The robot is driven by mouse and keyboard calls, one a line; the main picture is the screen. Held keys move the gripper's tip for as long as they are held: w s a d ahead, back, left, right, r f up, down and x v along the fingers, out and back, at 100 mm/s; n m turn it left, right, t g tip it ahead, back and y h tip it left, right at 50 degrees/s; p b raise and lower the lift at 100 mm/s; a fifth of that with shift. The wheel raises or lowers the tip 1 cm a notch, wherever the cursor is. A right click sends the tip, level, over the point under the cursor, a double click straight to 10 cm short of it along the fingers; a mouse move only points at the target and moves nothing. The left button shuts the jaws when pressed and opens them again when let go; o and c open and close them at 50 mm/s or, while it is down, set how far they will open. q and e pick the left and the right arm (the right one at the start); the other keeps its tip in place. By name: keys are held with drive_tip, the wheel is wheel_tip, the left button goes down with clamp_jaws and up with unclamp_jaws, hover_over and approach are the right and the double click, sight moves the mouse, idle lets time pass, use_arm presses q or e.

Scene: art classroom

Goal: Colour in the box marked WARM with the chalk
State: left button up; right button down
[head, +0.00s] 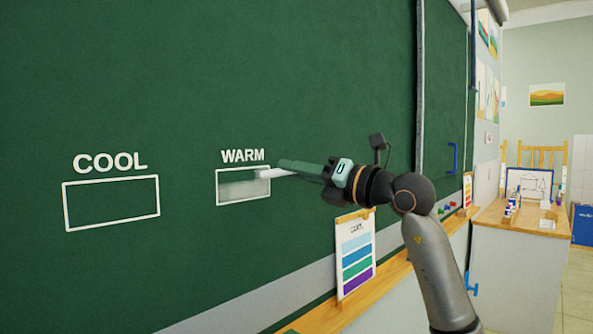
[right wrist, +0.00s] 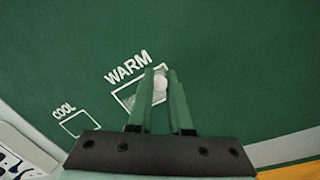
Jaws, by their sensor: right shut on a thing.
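The box marked WARM (head: 229,194) is outlined in white on the green board. My right gripper (head: 284,168) reaches in from the right and is shut on a white chalk (head: 268,172). The chalk's tip is at the box's upper right part; I cannot tell whether it touches the board. In the right wrist view the chalk (right wrist: 160,84) shows between the two green fingers, which hide part of the box (right wrist: 124,98). My left gripper is out of view.
An empty box marked COOL (head: 110,203) is to the left on the board (head: 200,80). A colour chart (head: 355,255) stands on the wooden ledge (head: 385,281) below my right arm. A white counter (head: 510,250) with art supplies is at the far right.

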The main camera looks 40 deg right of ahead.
drive_tip(key=shift+a, duration=0.7)
drive_tip(key=shift+a, duration=0.15)
drive_tip(key=shift+s+a, duration=0.1)
drive_tip(key=shift+a, duration=0.6)
drive_tip(key=shift+a, duration=0.1)
drive_tip(key=shift+a+p, duration=0.3)
drive_tip(key=shift+a, duration=0.45)
drive_tip(key=shift+s+a+r, duration=0.1)
drive_tip(key=shift+a, duration=0.05)
drive_tip(key=shift+a, duration=0.65)
drive_tip(key=shift+a, duration=0.15)
drive_tip(key=shift+s+a+p, duration=0.1)
drive_tip(key=shift+a+p, duration=0.2)
drive_tip(key=shift+a, duration=0.45)
